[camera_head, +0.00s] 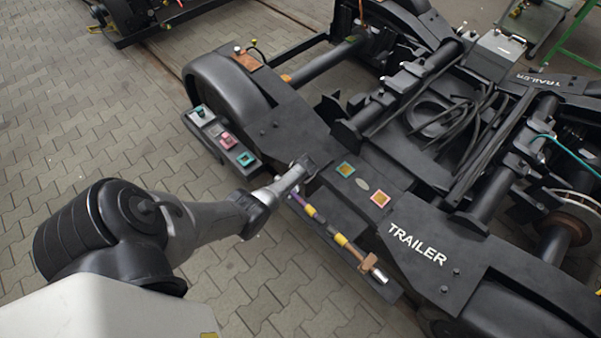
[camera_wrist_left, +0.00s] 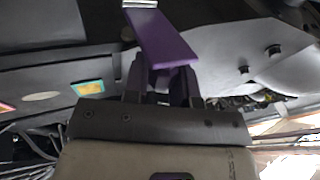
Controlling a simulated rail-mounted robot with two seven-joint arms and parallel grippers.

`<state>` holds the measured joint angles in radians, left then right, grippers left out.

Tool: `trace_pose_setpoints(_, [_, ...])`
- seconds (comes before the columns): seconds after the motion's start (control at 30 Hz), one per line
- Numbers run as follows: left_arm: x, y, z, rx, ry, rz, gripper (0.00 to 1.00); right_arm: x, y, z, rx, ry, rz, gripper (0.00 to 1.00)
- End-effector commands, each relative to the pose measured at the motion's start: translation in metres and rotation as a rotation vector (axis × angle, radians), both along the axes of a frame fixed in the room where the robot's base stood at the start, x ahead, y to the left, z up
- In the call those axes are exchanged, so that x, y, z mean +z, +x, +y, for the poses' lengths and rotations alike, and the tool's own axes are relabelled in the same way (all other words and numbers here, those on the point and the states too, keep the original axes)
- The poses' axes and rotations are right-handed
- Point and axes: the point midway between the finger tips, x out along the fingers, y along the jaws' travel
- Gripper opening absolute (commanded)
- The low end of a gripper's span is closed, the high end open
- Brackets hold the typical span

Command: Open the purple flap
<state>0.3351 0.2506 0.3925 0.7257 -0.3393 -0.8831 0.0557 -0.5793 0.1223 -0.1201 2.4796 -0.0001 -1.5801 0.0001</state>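The purple flap (camera_wrist_left: 160,40) is a flat plate with a pale metallic end in the left wrist view, just past my left gripper (camera_wrist_left: 163,88). Its lower part lies between the two dark fingers, and it hides their tips. A small gap shows between the fingers, but I cannot tell whether they press on the flap. In the head view my left gripper (camera_head: 302,166) is at the near side of the black trailer frame. My right gripper is not in view.
The trailer bogie (camera_head: 290,125) fills the middle and right. A side box with several coloured buttons (camera_head: 222,138) is left of the gripper. Two coloured squares sit on the frame (camera_head: 346,169) to the right. Paved floor (camera_head: 110,130) is free at left.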

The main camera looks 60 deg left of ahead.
Motion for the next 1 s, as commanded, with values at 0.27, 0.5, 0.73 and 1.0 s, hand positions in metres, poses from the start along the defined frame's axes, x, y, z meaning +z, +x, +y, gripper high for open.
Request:
trace_pose_setpoints(0.27, [0.0,0.0,0.0,0.001,0.0,0.0,0.51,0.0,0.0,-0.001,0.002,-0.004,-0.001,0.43])
trace_pose_setpoints(0.5, [0.0,0.0,-0.001,0.0,0.0,0.0,0.51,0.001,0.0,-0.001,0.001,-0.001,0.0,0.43])
trace_pose_setpoints(0.73, [0.024,-0.002,-0.01,-0.001,-0.001,-0.001,0.51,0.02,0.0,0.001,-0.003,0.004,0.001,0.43])
trace_pose_setpoints(1.0, [0.072,-0.007,-0.032,0.0,0.0,-0.003,0.51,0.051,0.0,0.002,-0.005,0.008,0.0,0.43])
